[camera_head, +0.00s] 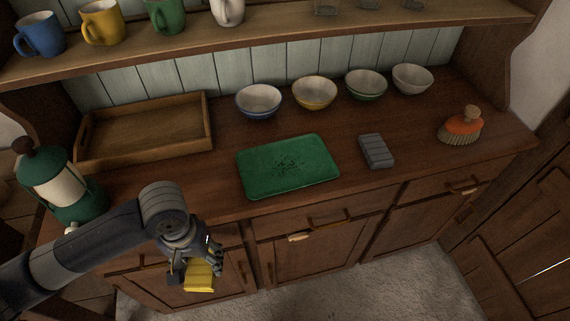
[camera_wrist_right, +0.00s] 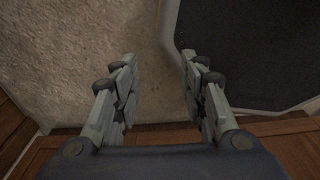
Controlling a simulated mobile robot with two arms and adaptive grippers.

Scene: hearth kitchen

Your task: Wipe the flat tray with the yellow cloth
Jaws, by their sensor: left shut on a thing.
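The flat tray (camera_head: 262,182) is green and lies on the wooden counter near its front edge, with a patch of dark marks at its middle. The yellow cloth (camera_head: 199,279) is in my left gripper (camera_head: 197,268), which is shut on it. That gripper is in front of the cabinet, below the counter edge and to the left of the tray, apart from it. Part of the cloth is hidden by the fingers. My right gripper (camera_wrist_right: 158,85) shows in the right wrist view, open and empty, with the floor beyond its fingers.
A grey block (camera_head: 376,151) lies right of the tray, and an orange brush (camera_head: 461,127) stands farther right. Several bowls (camera_head: 314,94) line the back. A wooden tray (camera_head: 146,134) and a green lantern-like canister (camera_head: 62,187) are at left. Mugs stand on the shelf above.

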